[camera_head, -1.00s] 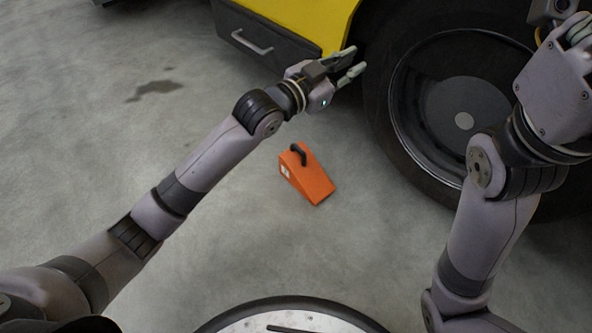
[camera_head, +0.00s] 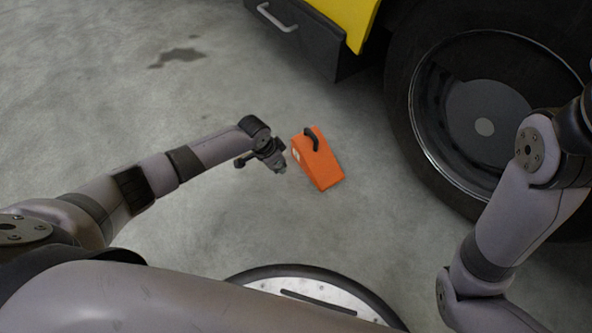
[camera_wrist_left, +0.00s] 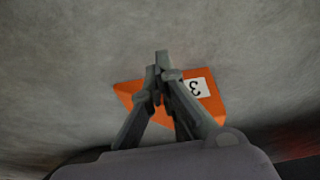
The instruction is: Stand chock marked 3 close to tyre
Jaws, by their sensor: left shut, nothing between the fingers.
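The chock is an orange wedge with a black handle (camera_head: 318,165), standing on the floor left of the tyre (camera_head: 402,110) with a clear gap between them. In the left wrist view the chock (camera_wrist_left: 217,107) shows a white label with a 3, turned over in the picture. My left gripper (camera_head: 279,168) points down just left of the chock. In the left wrist view its fingers (camera_wrist_left: 162,62) come together, empty, in front of the chock and hide part of it. Whether they touch it I cannot tell. My right arm enters at the right, with its gripper out of view.
A yellow vehicle body (camera_head: 345,18) with a dark box and grey handle (camera_head: 277,18) stands behind the chock. A dark stain (camera_head: 178,57) marks the floor at upper left. The concrete around the chock is clear.

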